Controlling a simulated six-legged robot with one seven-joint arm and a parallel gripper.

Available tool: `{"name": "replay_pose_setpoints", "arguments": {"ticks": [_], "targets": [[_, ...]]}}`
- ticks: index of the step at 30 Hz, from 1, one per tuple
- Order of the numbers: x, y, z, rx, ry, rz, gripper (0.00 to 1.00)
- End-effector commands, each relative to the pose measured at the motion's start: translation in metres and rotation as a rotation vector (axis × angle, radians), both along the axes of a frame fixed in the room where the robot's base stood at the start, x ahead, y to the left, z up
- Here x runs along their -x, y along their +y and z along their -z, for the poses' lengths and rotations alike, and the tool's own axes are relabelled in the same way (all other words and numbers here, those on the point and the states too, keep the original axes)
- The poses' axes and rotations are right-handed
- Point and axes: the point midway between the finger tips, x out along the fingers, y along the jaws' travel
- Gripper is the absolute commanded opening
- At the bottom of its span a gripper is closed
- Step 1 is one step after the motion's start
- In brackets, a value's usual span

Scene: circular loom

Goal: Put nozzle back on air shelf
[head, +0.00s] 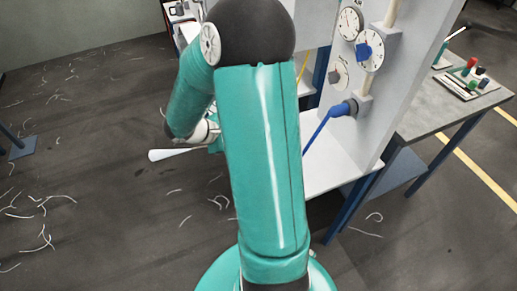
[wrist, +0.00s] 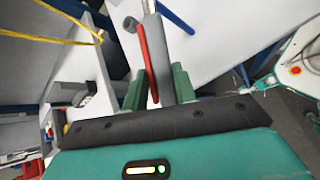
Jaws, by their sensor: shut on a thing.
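My gripper (wrist: 157,84) is shut on the nozzle (wrist: 157,45), a grey piece with a red lever, which stands between the two green fingers in the wrist view. In the head view my gripper (head: 214,142) is mostly hidden behind my arm. A pale tapered piece (head: 172,154) sticks out to its left; I cannot tell whether it is part of the nozzle. A white shelf (head: 340,172) lies right of my arm, below a panel with gauges. The held nozzle is apart from this shelf in the head view.
The pale panel (head: 395,95) carries several round gauges (head: 369,52) and a blue hose (head: 320,130). A grey table (head: 440,112) with small coloured items stands at the right. Yellow strands (wrist: 75,42) cross the wrist view. The floor at left is open, with scattered thread scraps.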

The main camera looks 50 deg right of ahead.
Motion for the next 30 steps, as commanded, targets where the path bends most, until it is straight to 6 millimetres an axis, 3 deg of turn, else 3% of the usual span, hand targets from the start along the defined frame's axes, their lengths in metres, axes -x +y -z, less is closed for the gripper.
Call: {"name": "replay_pose_setpoints", "arguments": {"ticks": [6,15,22,30], "targets": [[0.059,-0.015,-0.001,-0.076,-0.014,0.397,0.10],[0.122,-0.007,-0.002,-0.175,-0.087,0.964,0.10],[0.149,0.010,-0.004,-0.234,-0.191,1.405,0.10],[0.154,0.027,-0.015,-0.263,-0.368,1.921,0.10]]}}
